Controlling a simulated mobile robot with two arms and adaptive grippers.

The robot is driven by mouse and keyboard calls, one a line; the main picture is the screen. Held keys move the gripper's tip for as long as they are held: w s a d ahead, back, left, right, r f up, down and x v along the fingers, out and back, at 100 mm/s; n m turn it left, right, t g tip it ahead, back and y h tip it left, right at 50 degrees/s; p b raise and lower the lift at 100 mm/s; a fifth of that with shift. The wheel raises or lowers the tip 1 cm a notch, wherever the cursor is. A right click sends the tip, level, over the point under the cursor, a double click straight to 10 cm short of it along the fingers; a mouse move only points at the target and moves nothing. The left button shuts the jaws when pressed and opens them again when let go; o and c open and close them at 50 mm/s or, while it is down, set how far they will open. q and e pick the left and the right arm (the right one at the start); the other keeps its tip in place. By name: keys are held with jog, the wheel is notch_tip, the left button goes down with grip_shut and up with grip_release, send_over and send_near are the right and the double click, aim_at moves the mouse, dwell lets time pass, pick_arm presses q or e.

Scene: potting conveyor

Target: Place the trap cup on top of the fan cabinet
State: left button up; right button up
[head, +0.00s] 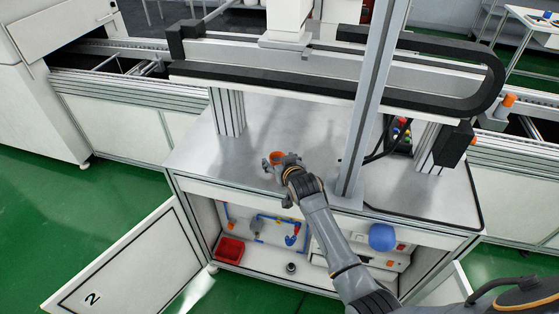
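A small orange cup (277,157), which looks like the trap cup, is at the metal top of the white cabinet (215,157), which I take as the fan cabinet. My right gripper (280,161) reaches over the cabinet's front edge with its fingers close on both sides of the cup and looks shut on it. The cup stands about upright near the front of the top. I cannot tell whether its bottom touches the metal. The gripper hides part of the cup. My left gripper is not in view.
The cabinet's lower bay is open, with blue pipes (270,238), a red tray (229,249) and a small dark cup (291,267) inside. An open door (125,262) swings out left. A metal post (372,100) rises right of the gripper. The top left of the cup is clear.

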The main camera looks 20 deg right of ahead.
jog(key=shift+r, duration=0.1)
jog(key=shift+s, duration=0.1)
jog(key=v, duration=1.1)
jog(key=shift+s+r, duration=0.25)
jog(key=shift+s, duration=0.1)
